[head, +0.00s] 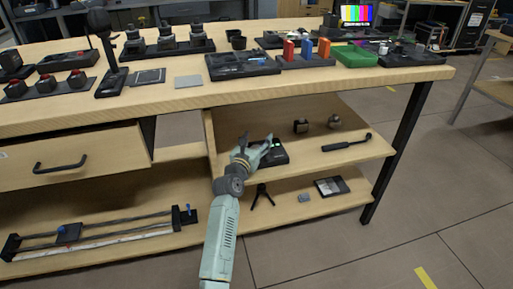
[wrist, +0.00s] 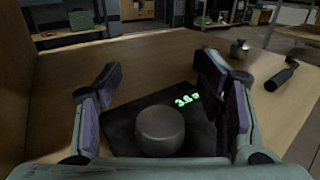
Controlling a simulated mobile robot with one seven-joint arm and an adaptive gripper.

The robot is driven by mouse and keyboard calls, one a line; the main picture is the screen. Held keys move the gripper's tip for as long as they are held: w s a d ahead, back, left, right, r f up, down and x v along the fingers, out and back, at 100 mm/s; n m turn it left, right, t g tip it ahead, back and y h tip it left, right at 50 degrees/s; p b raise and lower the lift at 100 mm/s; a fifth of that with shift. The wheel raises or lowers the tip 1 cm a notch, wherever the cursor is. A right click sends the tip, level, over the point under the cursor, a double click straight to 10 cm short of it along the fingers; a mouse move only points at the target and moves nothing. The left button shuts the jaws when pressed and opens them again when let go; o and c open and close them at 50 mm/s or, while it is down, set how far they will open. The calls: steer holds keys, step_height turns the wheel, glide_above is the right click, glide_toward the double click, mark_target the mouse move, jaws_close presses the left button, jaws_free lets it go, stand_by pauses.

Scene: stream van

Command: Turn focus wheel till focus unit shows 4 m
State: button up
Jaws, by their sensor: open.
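The focus unit (head: 276,155) is a flat black box on the middle shelf under the table; it also shows in the wrist view (wrist: 120,122). Its focus wheel (wrist: 160,131) is a round dark grey knob at the bottom middle of the wrist view. Green lit digits (wrist: 187,99) on the unit read about 3.6 or 3.8; the last figure is unclear. My gripper (head: 257,146) is at the unit. In the wrist view its fingers (wrist: 160,80) are spread wide, one on each side above the wheel, with nothing between them. Contact with the wheel does not show.
Two small round-topped pieces (head: 300,126) (head: 334,121) and a black-handled tool (head: 347,143) lie right of the unit on the shelf. The wooden tabletop (head: 150,108) hangs above, and a shelf side wall (wrist: 15,80) stands close left. A small tripod (head: 262,194) stands below.

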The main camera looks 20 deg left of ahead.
mark_target(256, 148)
step_height(256, 148, up, 6)
steer(key=shift+f, duration=0.15)
stand_by(0.5)
